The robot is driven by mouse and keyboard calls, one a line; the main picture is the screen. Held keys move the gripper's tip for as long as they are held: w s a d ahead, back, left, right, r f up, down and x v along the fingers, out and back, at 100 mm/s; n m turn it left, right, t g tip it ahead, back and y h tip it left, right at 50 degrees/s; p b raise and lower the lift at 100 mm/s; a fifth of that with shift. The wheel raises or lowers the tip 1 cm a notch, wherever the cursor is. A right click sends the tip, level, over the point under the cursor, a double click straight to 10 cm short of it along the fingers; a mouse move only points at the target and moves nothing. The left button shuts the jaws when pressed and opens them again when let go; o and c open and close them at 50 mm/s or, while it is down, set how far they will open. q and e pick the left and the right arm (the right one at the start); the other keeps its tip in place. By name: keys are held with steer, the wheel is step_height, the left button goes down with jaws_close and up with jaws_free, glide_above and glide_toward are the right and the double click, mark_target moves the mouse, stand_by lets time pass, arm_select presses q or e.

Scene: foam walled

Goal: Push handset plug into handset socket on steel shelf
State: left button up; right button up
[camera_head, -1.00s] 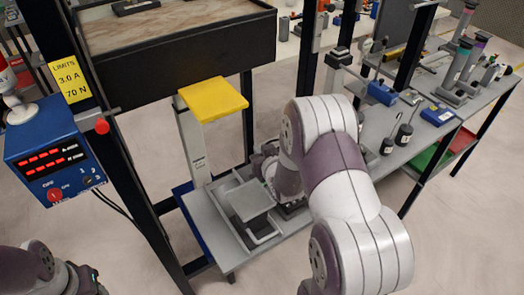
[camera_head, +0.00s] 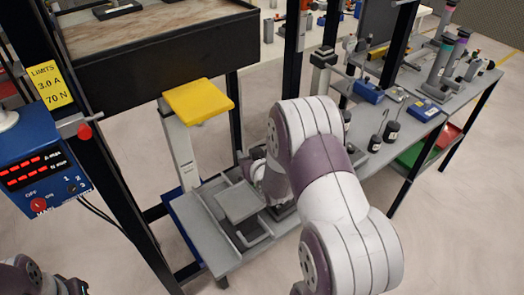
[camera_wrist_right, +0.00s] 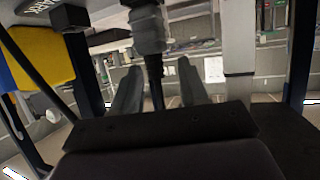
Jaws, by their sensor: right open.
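My right gripper (camera_wrist_right: 158,90) is open in the right wrist view, with a grey finger on each side. A grey body with a thin dark stem or cable (camera_wrist_right: 148,40) shows above and between the fingers; I cannot tell whether it is the handset plug, or whether it touches a finger. In the head view my right arm hides most of its gripper, low over the grey steel shelf (camera_head: 205,238). A grey square block (camera_head: 238,202) and a bent grey bar sit on this shelf. I cannot make out the handset socket. Only a bit of my left arm shows at bottom left.
A post with a yellow top (camera_head: 198,100) stands at the shelf's back. A blue control box (camera_head: 40,165) with red displays is at left, beside a black upright. A grey bench (camera_head: 425,120) with tools is at right.

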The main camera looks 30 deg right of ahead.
steer(key=s+d+r+p, duration=0.1)
steer(key=s+d+r, duration=0.4)
steer(key=s+r, duration=0.5)
steer(key=shift+s+d+r+p, duration=0.2)
steer(key=shift+p, duration=0.1)
steer(key=s+f+m+g+p, duration=0.1)
steer(key=s+f+m+g, duration=0.1)
steer(key=s+f+g, duration=0.4)
steer(key=s+a+r+n+g+y+p, duration=0.1)
steer(key=s+a+r+n+g+p, duration=0.1)
steer(key=a, duration=0.7)
steer(key=s+a+r+n+g+y+p, duration=0.1)
steer(key=s+a+r+n+g+p, duration=0.1)
steer(key=a, duration=0.6)
steer(key=shift+s+a+r+g+y, duration=0.35)
steer(key=shift+s+r+g, duration=0.25)
steer(key=shift+g, duration=0.3)
